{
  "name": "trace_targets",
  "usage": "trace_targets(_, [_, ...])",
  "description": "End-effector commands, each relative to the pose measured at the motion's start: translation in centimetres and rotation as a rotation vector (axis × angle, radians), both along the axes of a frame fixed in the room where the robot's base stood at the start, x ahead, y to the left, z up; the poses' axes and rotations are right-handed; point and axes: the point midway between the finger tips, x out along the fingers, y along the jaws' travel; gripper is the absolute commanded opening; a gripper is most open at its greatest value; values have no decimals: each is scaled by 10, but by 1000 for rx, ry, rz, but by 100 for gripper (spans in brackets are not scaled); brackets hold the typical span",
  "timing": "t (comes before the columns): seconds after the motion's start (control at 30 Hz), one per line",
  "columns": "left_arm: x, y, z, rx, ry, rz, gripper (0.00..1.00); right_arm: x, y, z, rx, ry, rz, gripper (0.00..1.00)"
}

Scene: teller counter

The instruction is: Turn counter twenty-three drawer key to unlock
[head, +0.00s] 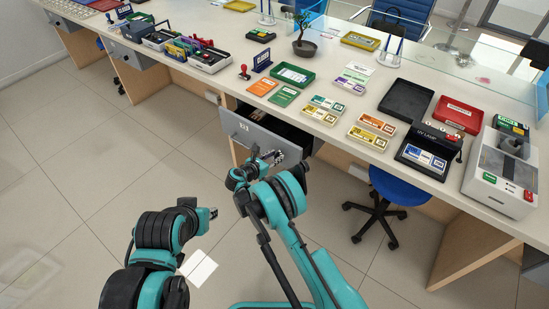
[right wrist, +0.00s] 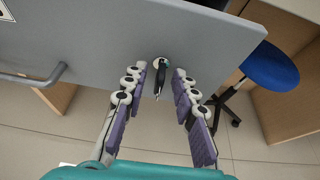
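The grey drawer (head: 250,131) under the counter bears a small number label that looks like 23. It stands partly pulled out, with a dark inside showing. In the right wrist view its front (right wrist: 100,40) carries a round lock with a dark key (right wrist: 161,68) in it. My right gripper (head: 272,156) is at the drawer front. In the right wrist view my right gripper (right wrist: 159,92) is open, its purple-padded fingers on either side of the key with gaps. I see no finger contact with the key. My left arm shows low in the head view; its gripper fingers cannot be made out.
A bar handle (right wrist: 35,78) is left of the key. A blue swivel chair (head: 385,187) stands right of the drawer. The counter (head: 330,128) holds trays, banknote bundles, a stamp and a counting machine (head: 500,172). A white sheet (head: 198,268) shows low near my left arm.

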Motion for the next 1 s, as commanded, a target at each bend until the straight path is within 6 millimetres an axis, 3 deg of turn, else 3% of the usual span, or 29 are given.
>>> trace_targets(0.1, [0,0,0,0,0,0,28,0,0,0,0,0,0,25])
trace_targets(0.2, [0,0,0,0,0,0,28,0,0,0,0,0,0,0])
trace_targets(0.67, [0,0,0,0,0,0,28,-1,0,1,31,-23,-1,0])
trace_targets(1.0, [0,0,0,0,0,0,28,-2,-2,0,211,-153,0,0])
